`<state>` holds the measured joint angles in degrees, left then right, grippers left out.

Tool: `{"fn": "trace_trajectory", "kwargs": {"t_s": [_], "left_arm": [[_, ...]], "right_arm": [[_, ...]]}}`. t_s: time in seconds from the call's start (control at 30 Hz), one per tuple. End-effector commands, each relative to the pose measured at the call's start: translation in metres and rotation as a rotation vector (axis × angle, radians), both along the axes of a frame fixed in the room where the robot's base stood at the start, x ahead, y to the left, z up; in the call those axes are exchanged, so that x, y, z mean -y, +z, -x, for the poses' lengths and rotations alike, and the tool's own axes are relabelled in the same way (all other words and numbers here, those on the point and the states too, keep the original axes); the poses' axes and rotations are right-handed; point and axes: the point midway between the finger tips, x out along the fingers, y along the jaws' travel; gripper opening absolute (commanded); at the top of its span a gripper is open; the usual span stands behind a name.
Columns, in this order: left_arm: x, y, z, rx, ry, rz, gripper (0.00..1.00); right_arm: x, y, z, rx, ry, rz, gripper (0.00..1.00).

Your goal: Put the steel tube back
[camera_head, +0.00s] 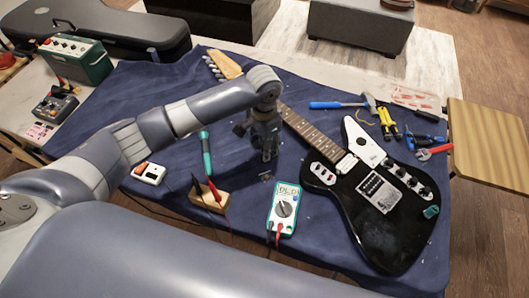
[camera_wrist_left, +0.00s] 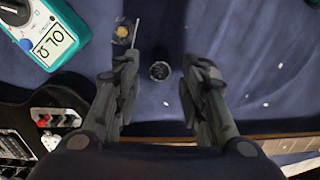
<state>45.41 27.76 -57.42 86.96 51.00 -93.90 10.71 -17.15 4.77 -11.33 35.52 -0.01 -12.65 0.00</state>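My left gripper (camera_head: 264,150) points down over the blue cloth, beside the guitar neck. In the left wrist view the left gripper (camera_wrist_left: 157,72) has its fingers well apart and holds nothing. A small round dark thing with a lighter ring (camera_wrist_left: 159,71) lies between and below the fingertips; it may be the steel tube seen end-on, but I cannot tell for sure. A small part with a gold disc and a thin rod (camera_wrist_left: 122,32) lies beside it. In the head view the gripper hides the round thing. My right gripper is not in view.
The black guitar (camera_head: 380,215) lies right of the gripper. A teal multimeter (camera_head: 284,207), a wooden block (camera_head: 209,199) with probes, a green-handled screwdriver (camera_head: 206,153) and a white box (camera_head: 149,173) are near. Pliers (camera_head: 388,124) and a hammer (camera_head: 371,106) lie farther right.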

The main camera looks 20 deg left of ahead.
Motion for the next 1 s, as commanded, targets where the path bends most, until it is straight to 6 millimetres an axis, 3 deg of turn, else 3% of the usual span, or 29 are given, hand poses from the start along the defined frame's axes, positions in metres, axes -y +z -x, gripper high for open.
{"fn": "trace_trajectory", "kwargs": {"t_s": [0.2, 0.4, 1.0], "left_arm": [[0.0, 0.045, 0.0, 0.002, -0.001, 0.002, 0.38], [0.0, 0.067, 0.0, 0.0, 0.001, 0.001, 0.38], [0.0, 0.07, 0.0, -0.001, 0.001, 0.0, 0.38]], "right_arm": [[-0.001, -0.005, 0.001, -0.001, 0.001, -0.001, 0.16], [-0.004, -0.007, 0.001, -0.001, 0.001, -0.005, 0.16], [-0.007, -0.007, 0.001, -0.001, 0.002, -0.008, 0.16]]}}
